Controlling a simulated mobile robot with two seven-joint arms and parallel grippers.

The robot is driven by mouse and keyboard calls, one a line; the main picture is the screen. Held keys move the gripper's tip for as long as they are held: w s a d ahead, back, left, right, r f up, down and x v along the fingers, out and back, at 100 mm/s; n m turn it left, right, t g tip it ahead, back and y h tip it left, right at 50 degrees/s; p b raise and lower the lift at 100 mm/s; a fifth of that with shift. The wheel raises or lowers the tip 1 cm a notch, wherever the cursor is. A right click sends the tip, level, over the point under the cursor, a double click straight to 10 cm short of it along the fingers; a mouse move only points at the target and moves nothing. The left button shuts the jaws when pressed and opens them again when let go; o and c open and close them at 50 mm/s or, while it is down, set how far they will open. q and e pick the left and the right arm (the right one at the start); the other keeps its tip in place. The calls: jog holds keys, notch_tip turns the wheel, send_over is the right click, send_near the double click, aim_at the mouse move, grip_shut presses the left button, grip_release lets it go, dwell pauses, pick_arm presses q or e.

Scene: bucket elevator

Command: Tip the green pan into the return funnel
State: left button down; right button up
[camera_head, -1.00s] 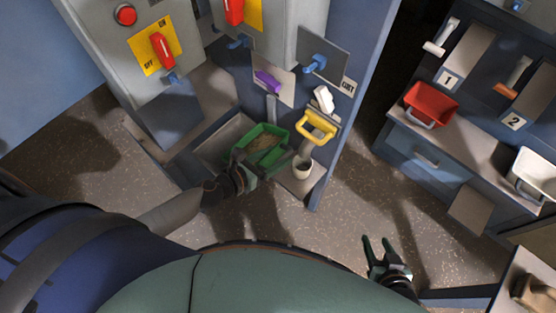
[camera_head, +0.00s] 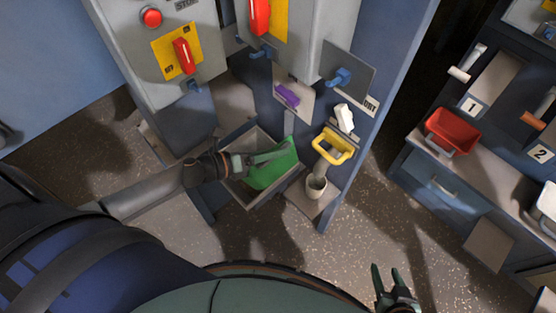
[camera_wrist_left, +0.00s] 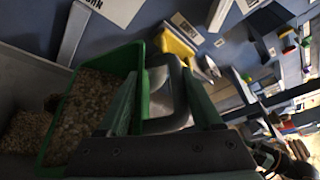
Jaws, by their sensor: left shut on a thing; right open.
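My left gripper (camera_head: 250,162) is shut on the pan's handle, at the pan's left side. The pan's inside is hidden in the head view. In the left wrist view the green pan (camera_wrist_left: 140,95) has brown grain beside its green rim. More grain (camera_wrist_left: 25,130) lies lower left against grey walls. My right gripper (camera_head: 385,282) is open and empty, low over the floor, far from the pan.
The cabinet with red switches (camera_head: 184,56) rises behind. A red bin (camera_head: 452,132) sits on the right bench. The floor between is clear.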

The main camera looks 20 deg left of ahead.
pick_arm(q)
jog(key=shift+w+a+r+n+h+b, duration=0.1)
jog(key=shift+w+a+n+h+b, duration=0.15)
jog(key=shift+a+b, duration=0.2)
jog(key=shift+w+a+r+n+h+b, duration=0.15)
jog(key=shift+w+a+n+b, duration=0.1)
jog(key=shift+a+b, duration=0.15)
jog(key=shift+w+a+r+n+h+b, duration=0.5)
jog(key=shift+w+a+n+h+b, duration=0.75)
jog(key=shift+a+n, duration=1.65)
jog(key=s+d+m+p, duration=0.1)
jog(key=d+m+p, duration=0.1)
jog(key=s+d+m+y+p, duration=0.1)
jog(key=d+m+p, duration=0.1)
jog(key=p, duration=0.1)
jog(key=s+d+m+y+p, duration=0.1)
jog(key=d+p, duration=0.1)
jog(key=p, duration=0.1)
jog(key=shift+m+y, duration=0.25)
jog(key=shift+m, duration=0.15)
jog(key=s+d+f+m+t+y+b, duration=0.2)
jog(key=s+d+f+m+y+b, duration=0.3)
jog(key=d+f+m, duration=0.5)
jog(key=shift+y, duration=0.6)
jog(key=shift+w+a+r+p, duration=0.1)
jog(key=shift+w+r+p, duration=0.1)
jog(key=shift+r+p, duration=0.9)
jog(key=shift+w+r+p, duration=0.2)
jog(key=shift+r+p, duration=0.85)
jog(key=shift+p, duration=0.05)
